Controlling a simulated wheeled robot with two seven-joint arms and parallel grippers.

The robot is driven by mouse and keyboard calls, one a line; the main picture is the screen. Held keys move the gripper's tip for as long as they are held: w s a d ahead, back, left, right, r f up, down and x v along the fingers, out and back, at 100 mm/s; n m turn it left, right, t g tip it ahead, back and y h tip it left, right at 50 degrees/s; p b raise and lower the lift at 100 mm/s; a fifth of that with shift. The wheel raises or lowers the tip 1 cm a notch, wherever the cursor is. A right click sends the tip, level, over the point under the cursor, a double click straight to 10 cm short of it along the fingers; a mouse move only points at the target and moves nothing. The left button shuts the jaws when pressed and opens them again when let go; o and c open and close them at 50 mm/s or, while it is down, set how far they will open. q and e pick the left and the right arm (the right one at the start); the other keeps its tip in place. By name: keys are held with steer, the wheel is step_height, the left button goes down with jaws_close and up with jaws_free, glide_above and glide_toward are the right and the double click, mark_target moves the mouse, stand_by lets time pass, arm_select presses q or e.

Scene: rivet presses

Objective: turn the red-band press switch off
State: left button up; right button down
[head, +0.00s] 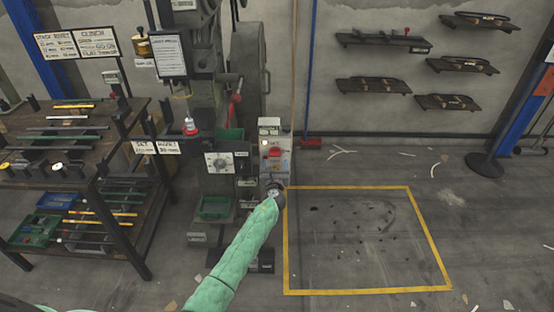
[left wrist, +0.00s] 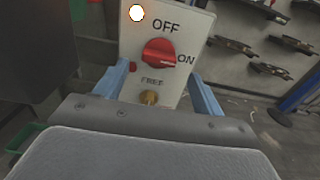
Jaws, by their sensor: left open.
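The switch box (head: 270,128) is a pale panel on the right side of the press (head: 222,110). Its red knob (left wrist: 158,53) fills the middle of the left wrist view, with OFF above and ON to the right. The knob's bar looks turned toward ON. A bright lamp (left wrist: 137,13) shows at the panel's upper left. A brass-coloured piece (left wrist: 149,97) sits below the knob. My left gripper (head: 274,184) is open in front of the panel. Its blue fingers (left wrist: 152,82) stand either side of the knob, apart from it. My right gripper is out of view.
A dark rack (head: 75,135) with rods and trays stands at the left. A red-handled lever (head: 236,97) is on the press above the box. Shelves (head: 384,40) hang on the back wall.

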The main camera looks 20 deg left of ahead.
mark_target(275, 156)
arm_select(q)
steer(key=shift+x, duration=2.1)
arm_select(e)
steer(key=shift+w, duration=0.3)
arm_select(q)
steer(key=c, duration=0.8)
steer(key=shift+c, duration=1)
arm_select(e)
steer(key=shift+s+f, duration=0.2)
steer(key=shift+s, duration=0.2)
